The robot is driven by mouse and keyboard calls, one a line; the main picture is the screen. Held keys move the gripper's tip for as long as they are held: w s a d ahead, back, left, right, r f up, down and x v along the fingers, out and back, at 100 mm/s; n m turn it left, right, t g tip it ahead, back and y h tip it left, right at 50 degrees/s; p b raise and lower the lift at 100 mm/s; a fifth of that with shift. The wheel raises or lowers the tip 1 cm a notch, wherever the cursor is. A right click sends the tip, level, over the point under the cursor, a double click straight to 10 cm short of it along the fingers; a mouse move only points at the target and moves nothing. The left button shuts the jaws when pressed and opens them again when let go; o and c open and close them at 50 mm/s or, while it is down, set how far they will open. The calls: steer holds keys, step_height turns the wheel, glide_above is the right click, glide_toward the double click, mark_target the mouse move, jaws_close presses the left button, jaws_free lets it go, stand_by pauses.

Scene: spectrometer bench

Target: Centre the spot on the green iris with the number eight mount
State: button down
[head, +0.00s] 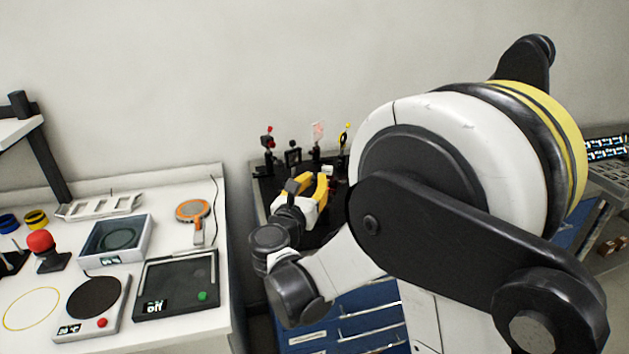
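My gripper (310,186) with its yellow fingers reaches over the dark optical bench (262,184) in the middle of the head view. Its fingertips are small and partly turned away, so I cannot tell if they are open or touching anything. Behind it stand several small mounts: one with red parts (268,142), a black square one (293,157), one with a pinkish plate (318,131) and one with a yellow top (345,132). I cannot make out a green iris, a light spot or a number eight. My arm hides the bench's right part.
A white table (190,331) at left holds a round-plate device (95,297), a grey basin (114,239), a black panel (178,284), a red-topped button (40,241) and an orange round tool (193,211). Blue drawers (350,312) stand under the bench. A gap separates table and bench.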

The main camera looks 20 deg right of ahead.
steer(key=shift+n, duration=0.3)
steer(key=n, duration=1.1)
steer(key=shift+a+b, duration=0.1)
steer(key=shift+b, duration=0.3)
steer(key=shift+n, duration=0.3)
steer(key=shift+w, duration=0.1)
steer(key=c, duration=1.4)
jaws_free()
steer(key=v, duration=1.2)
steer(key=shift+r, duration=0.1)
